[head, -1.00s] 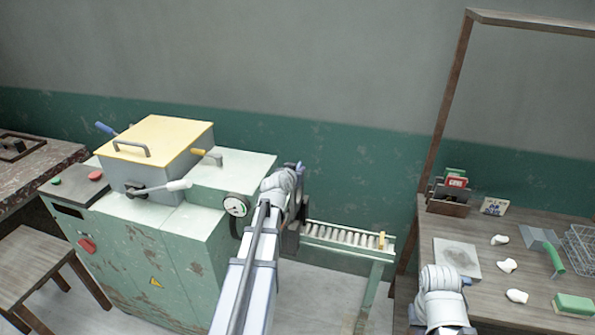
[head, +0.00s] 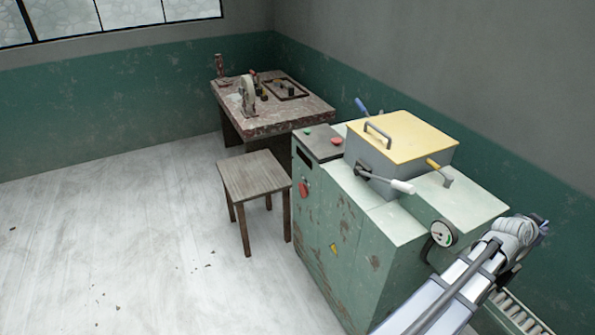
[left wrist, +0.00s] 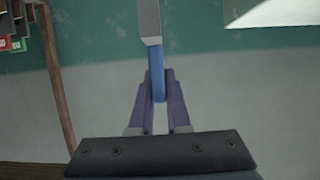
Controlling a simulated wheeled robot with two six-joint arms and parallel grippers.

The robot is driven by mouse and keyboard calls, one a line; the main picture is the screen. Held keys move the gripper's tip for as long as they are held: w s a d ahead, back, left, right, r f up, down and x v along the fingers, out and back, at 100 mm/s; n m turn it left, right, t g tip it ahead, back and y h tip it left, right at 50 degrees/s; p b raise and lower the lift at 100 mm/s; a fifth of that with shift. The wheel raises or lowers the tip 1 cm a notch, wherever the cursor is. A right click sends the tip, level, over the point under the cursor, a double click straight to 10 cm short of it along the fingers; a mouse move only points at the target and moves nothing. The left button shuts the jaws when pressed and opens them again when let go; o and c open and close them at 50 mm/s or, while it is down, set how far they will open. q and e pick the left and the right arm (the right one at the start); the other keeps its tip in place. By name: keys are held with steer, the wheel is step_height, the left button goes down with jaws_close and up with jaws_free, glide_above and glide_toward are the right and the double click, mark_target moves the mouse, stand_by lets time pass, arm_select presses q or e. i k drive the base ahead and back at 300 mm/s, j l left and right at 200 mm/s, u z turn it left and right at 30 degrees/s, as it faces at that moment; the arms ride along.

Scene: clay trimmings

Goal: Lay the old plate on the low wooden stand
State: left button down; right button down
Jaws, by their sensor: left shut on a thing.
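The low wooden stand (head: 255,178) is a small brown square-topped stool on the floor, left of the green machine. Its top is bare. My left gripper (head: 541,229) is at the right of the head view, past the machine's right end and well away from the stand, mostly hidden by my own wrist. In the left wrist view its purple fingers (left wrist: 157,88) are shut on the blue grip of the old plate (left wrist: 149,22), whose grey body shows as a narrow edge running off the top. The plate's face is hidden. My right gripper is out of view.
The rusty green machine (head: 350,240) with a yellow-lidded box (head: 400,136) stands between my left arm and the stand. A worktable (head: 270,120) with tools is behind the stand. The floor to its left is clear. A roller rack (head: 520,312) is at lower right.

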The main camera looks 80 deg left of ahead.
mark_target(253, 172)
steer(key=j+z, duration=0.15)
steer(key=z, duration=1.8)
steer(key=k+l, duration=0.1)
steer(key=k, duration=4.25)
steer(key=u, duration=1.95)
steer(key=j, duration=0.1)
